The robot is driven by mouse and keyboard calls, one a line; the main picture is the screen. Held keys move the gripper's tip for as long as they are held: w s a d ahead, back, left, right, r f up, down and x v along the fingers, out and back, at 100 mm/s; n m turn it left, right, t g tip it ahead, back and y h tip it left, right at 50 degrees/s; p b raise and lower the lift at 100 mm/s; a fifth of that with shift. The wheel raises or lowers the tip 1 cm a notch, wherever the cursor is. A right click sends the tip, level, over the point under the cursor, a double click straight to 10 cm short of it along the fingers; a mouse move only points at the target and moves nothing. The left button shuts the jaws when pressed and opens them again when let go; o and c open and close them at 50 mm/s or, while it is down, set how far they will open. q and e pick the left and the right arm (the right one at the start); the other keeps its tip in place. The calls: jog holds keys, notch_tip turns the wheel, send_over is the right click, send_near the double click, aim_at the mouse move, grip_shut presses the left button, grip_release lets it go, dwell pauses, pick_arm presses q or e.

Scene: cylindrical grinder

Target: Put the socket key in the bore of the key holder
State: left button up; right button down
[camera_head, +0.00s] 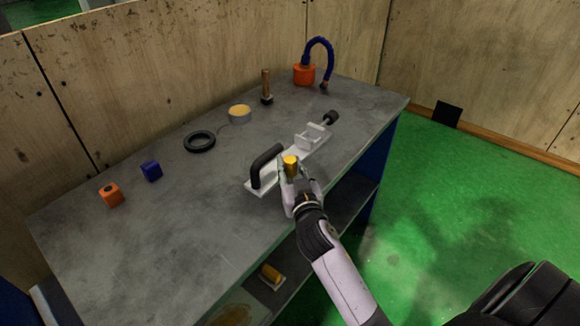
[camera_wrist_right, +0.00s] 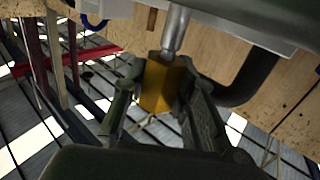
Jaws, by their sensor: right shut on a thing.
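The socket key (camera_head: 290,163) shows as a yellow piece between the fingers of my right gripper (camera_head: 291,176), over the near edge of the bench. In the right wrist view, my right gripper (camera_wrist_right: 158,100) is shut on the yellow hexagonal part of the key (camera_wrist_right: 160,85). A steel shaft runs from it toward a pale surface; I cannot tell whether they touch. An orange block (camera_head: 111,195) with a dark round hole on top stands at the left of the bench, apart from the gripper. It looks like the key holder. My left gripper is not in view.
A white fixture (camera_head: 258,188) with a black handle (camera_head: 265,165) lies close beside the right gripper. A blue block (camera_head: 151,171), black ring (camera_head: 199,141), round tin (camera_head: 240,114), wooden-handled tool (camera_head: 266,86) and orange hose base (camera_head: 304,74) stand farther back. The front left bench is clear.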

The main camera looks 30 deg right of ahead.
jog(key=c, duration=1.3)
grip_release()
